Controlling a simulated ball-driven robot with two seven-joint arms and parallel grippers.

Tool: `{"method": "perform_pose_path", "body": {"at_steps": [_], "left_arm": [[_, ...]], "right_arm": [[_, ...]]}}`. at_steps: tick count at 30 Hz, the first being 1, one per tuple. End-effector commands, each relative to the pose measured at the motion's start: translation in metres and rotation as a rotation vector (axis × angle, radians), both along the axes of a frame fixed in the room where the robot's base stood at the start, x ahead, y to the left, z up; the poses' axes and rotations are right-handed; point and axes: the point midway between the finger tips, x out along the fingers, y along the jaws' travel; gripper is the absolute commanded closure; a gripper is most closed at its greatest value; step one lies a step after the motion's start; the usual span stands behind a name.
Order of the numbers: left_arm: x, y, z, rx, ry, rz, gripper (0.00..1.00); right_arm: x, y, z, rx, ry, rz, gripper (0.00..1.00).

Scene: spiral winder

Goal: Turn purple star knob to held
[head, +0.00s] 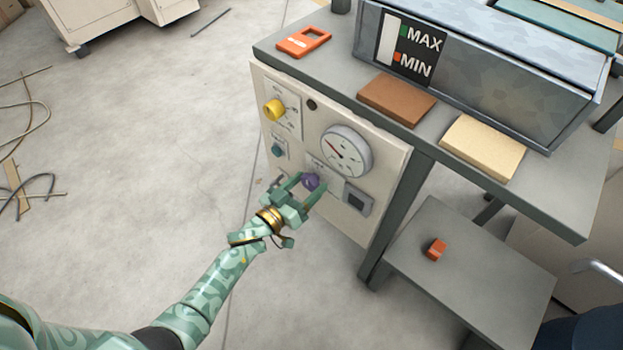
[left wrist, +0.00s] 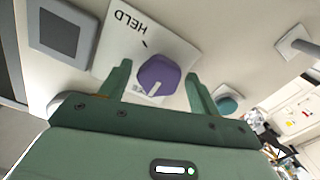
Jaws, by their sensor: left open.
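The purple star knob (head: 310,182) is on the cream panel under the round gauge. In the left wrist view the purple knob (left wrist: 158,75) shows a white pointer mark on its near side, and its plate (left wrist: 112,45) bears the word HELD with a short tick, upside down in the picture. My left gripper (head: 305,188) is open, with one finger on either side of the knob. In the left wrist view its fingers (left wrist: 158,88) stand apart, with a gap visible on the right; contact on the left cannot be told. My right gripper is not in view.
The panel also carries a yellow knob (head: 274,109), a teal button (head: 277,150), a gauge (head: 346,151) and a grey square switch (head: 356,201). The grey bench (head: 560,200) overhangs to the right, with a lower shelf (head: 480,285).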

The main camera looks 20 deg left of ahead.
Motion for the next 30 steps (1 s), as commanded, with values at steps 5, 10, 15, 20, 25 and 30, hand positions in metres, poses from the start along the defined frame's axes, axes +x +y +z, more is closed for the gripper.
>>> {"method": "perform_pose_path", "body": {"at_steps": [5, 10, 15, 20, 25, 30], "left_arm": [[0.0005, -0.0003, 0.0004, 0.0, -0.001, 0.0, 0.38], [0.0005, -0.0003, 0.0004, 0.0, -0.001, 0.0, 0.57], [0.0005, -0.0002, 0.0003, 0.0, 0.0, 0.0, 0.82], [0.0004, -0.0002, 0.0001, 0.008, -0.003, 0.0, 0.82], [0.0003, -0.0001, 0.0, 0.05, -0.018, 0.0, 0.82], [0.0001, 0.0, -0.0002, 0.143, -0.051, 0.0, 0.82]], "right_arm": [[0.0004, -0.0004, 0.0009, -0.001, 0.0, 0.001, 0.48], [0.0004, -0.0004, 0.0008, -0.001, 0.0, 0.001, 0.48], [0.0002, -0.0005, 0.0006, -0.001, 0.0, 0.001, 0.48], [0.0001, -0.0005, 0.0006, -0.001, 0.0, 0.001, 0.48], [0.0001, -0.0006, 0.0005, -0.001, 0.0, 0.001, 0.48], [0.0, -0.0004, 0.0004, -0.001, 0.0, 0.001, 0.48]]}}
